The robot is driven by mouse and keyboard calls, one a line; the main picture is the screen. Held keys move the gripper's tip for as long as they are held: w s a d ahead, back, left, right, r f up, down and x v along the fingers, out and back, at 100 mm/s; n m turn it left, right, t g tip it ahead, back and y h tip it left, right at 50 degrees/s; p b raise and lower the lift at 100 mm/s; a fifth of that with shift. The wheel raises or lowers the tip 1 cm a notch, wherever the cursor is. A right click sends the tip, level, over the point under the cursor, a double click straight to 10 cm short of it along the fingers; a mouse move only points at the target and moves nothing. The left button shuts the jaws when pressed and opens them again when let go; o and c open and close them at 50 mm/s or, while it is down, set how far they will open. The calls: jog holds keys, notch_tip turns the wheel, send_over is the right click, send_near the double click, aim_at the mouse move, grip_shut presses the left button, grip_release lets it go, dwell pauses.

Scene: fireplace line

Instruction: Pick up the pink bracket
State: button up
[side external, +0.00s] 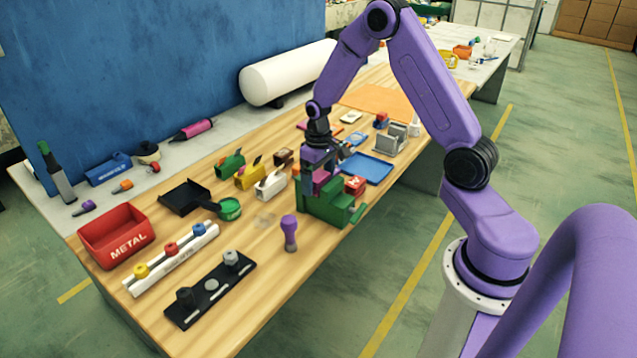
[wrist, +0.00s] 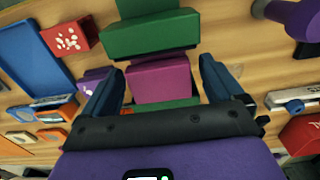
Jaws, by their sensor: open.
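The pink bracket (side external: 322,177) sits in the green vise (side external: 318,208) on the wooden bench, partly hidden by my gripper in the side view. In the wrist view the pink bracket (wrist: 160,83) shows as a block between green vise parts (wrist: 150,35). My gripper (side external: 318,182) is down at the vise. In the wrist view my gripper (wrist: 160,72) is open, with one dark blue finger on each side of the bracket. A gap shows beside each finger, and I cannot tell whether either touches it.
A purple-handled tool (side external: 289,231) stands in front of the vise. A small red box (side external: 355,185) and a blue tray (side external: 367,168) lie to its right. A white tape dispenser (side external: 270,185) is close on the left. A red METAL bin (side external: 115,235) stands at the far left.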

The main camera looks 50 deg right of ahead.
jog(key=shift+c, duration=0.3)
jog(key=c, duration=1)
jog(key=shift+c, duration=0.2)
